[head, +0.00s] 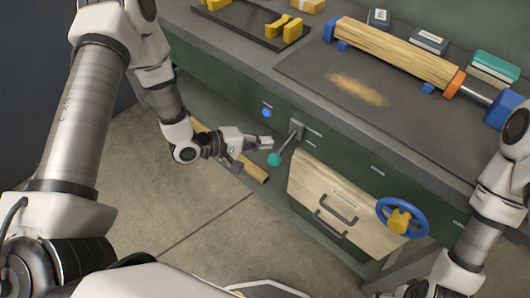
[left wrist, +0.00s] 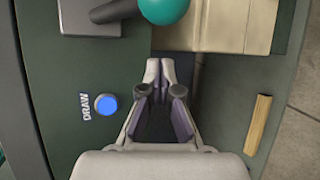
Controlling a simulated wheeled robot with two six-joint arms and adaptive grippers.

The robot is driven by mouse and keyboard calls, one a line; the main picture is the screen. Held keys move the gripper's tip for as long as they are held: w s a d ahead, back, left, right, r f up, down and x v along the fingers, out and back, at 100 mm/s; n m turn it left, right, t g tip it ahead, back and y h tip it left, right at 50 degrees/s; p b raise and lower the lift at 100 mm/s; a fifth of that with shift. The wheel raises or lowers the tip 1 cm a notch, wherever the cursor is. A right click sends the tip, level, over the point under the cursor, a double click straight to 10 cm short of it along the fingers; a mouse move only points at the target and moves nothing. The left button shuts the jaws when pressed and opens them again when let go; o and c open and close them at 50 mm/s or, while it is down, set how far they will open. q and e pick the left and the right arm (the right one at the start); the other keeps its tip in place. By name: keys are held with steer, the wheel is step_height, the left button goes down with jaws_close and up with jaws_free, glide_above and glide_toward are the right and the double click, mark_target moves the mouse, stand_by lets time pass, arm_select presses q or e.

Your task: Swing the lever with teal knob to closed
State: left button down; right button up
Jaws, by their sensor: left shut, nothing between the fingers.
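The lever (head: 291,140) is a dark bar on a grey mount on the green bench front, slanting down and left to a round teal knob (head: 274,159). In the left wrist view the teal knob (left wrist: 165,8) is cut off at the top edge, beyond my fingertips. My left gripper (head: 268,143) is beside the lever, just left of and above the knob. In the left wrist view my left gripper (left wrist: 160,66) has its fingertips together and holds nothing. A gap shows between tips and knob there.
A blue button (left wrist: 106,104) marked DRAW is on the panel left of the lever. A pale wooden drawer front (head: 330,206) and a blue handwheel (head: 424,217) are to the right. The bench top (head: 300,66) overhangs above. A wooden bar (head: 254,173) lies below the gripper.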

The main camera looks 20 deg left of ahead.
arm_select(q)
steer(key=s+d, duration=0.1)
steer(key=s+d+r, duration=0.1)
steer(key=s, duration=0.1)
steer(key=shift+s+p, duration=0.15)
steer(key=shift+p, duration=0.2)
steer(key=shift+a+r, duration=0.1)
step_height(320, 180, up, 7)
steer(key=n+g+y+p, duration=0.2)
steer(key=g+p, duration=0.4)
steer(key=p, duration=1.2)
steer(key=shift+s+r+y, duration=0.15)
steer(key=shift+s+y, duration=0.1)
steer(key=shift+y, duration=0.35)
steer(key=shift+r, duration=0.1)
